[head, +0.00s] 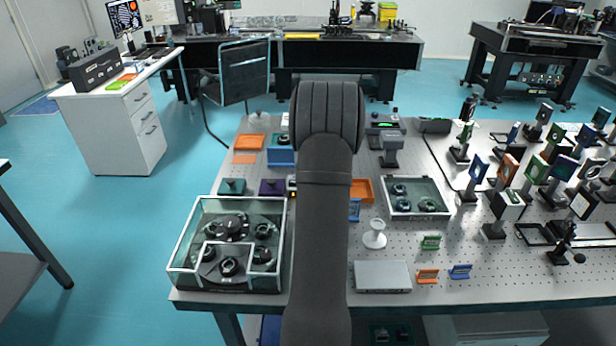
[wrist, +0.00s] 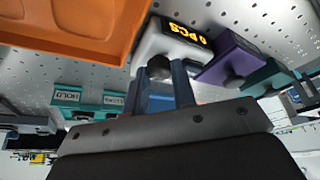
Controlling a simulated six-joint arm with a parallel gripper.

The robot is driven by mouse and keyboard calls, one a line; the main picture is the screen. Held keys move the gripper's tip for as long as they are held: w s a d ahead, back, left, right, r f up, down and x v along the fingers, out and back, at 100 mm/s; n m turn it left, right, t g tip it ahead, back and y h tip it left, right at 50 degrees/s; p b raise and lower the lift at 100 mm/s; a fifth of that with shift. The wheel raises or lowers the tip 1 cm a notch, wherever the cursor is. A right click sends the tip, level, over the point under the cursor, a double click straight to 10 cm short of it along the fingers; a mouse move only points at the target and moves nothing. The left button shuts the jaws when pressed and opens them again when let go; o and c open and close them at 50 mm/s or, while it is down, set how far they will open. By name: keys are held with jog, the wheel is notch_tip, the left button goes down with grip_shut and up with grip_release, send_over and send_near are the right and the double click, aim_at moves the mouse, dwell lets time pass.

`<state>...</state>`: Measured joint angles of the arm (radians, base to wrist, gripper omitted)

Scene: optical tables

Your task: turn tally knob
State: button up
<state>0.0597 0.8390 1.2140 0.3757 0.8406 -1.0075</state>
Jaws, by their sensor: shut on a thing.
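The tally counter (wrist: 163,43) is a white box with a lit orange display, in the upper middle of the wrist view. Its dark round knob (wrist: 158,67) faces my gripper. My gripper (wrist: 160,78) has one finger on each side of the knob and is shut on it. The fingers partly cover the knob's sides, so its turn angle cannot be read. The display text is tilted and appears to show 0 PCS. In the head view, my arm hides the gripper and knob; only a sliver of the counter (head: 292,183) shows at its left edge.
A purple block (wrist: 232,60) and a teal block (wrist: 268,80) stand close beside the counter. An orange tray (wrist: 75,30) lies on its other side. Teal labelled holders (wrist: 80,99) are further off. A glass-walled case (head: 190,245) stands at the table's front left.

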jog(key=n+g+y, duration=0.1)
jog(key=n, duration=0.2)
jog(key=shift+w+d+n, duration=0.1)
jog(key=shift+n, duration=0.2)
jog(key=shift+n+g, duration=0.7)
jog(key=shift+n, duration=1.1)
jog(key=shift+w, duration=0.1)
jog(key=o, duration=0.7)
jog(key=shift+r, duration=0.1)
jog(key=v, duration=1.7)
jog(key=shift+d, duration=0.45)
jog(key=shift+w, duration=0.15)
jog(key=shift+y, duration=0.3)
jog(key=x, duration=1.7)
jog(key=shift+f, duration=0.25)
